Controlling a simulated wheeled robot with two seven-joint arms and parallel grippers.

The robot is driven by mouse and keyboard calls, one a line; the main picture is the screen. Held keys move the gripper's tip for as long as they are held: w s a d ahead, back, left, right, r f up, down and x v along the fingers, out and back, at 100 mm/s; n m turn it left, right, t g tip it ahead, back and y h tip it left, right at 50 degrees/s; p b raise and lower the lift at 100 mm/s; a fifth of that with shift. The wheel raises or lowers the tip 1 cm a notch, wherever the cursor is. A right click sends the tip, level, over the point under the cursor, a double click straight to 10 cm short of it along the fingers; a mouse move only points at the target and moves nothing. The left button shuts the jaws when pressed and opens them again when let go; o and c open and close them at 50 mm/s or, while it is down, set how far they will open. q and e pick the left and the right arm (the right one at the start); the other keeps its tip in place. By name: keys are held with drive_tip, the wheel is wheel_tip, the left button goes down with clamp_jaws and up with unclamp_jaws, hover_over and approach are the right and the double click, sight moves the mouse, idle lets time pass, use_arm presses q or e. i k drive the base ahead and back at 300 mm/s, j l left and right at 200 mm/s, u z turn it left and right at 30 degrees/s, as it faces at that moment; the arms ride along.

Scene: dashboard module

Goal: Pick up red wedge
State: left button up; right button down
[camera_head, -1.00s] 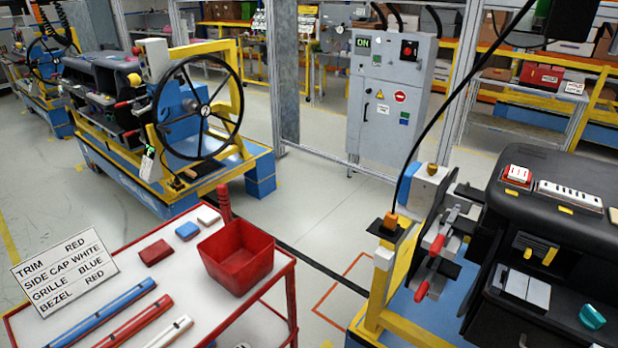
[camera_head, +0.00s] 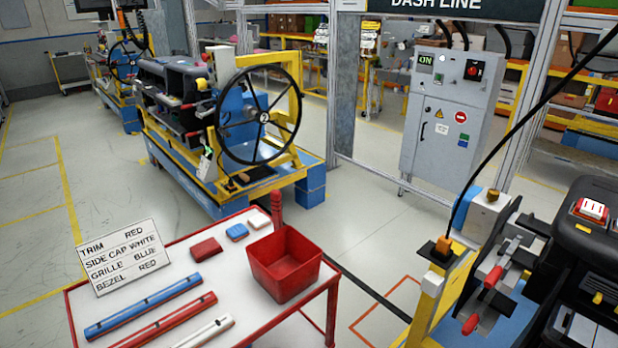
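A small red block (camera_head: 206,249), which looks like the red wedge, lies on the white top of the red-framed cart (camera_head: 150,288). A blue block (camera_head: 237,232) and a white block (camera_head: 259,219) lie in a slanting row to its right. An empty-looking red bin (camera_head: 285,265) stands at the cart's right side. Neither of my grippers is in view.
Blue (camera_head: 143,306), red (camera_head: 166,321) and white (camera_head: 207,333) strips lie at the cart's front. A lettered card (camera_head: 122,256) stands at its left edge. A dashboard fixture with red-handled clamps (camera_head: 492,278) is at right. Floor is open at left.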

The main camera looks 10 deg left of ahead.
sight(277, 214)
drive_tip(key=u, duration=0.65)
drive_tip(key=i+l+u, duration=0.1)
drive_tip(key=u, duration=0.55)
drive_tip(key=l+u, duration=0.1)
drive_tip(key=u, duration=0.55)
drive_tip(key=l+u, duration=0.1)
drive_tip(key=u, duration=0.5)
drive_tip(key=l+u, duration=0.1)
drive_tip(key=u, duration=1.2)
drive_tip(key=k+u, duration=0.1)
drive_tip(key=u, duration=0.55)
drive_tip(key=k+l+u, duration=0.1)
drive_tip(key=u, duration=0.55)
drive_tip(key=k, duration=0.1)
drive_tip(key=k+l+z, duration=0.1)
drive_tip(key=z, duration=1.35)
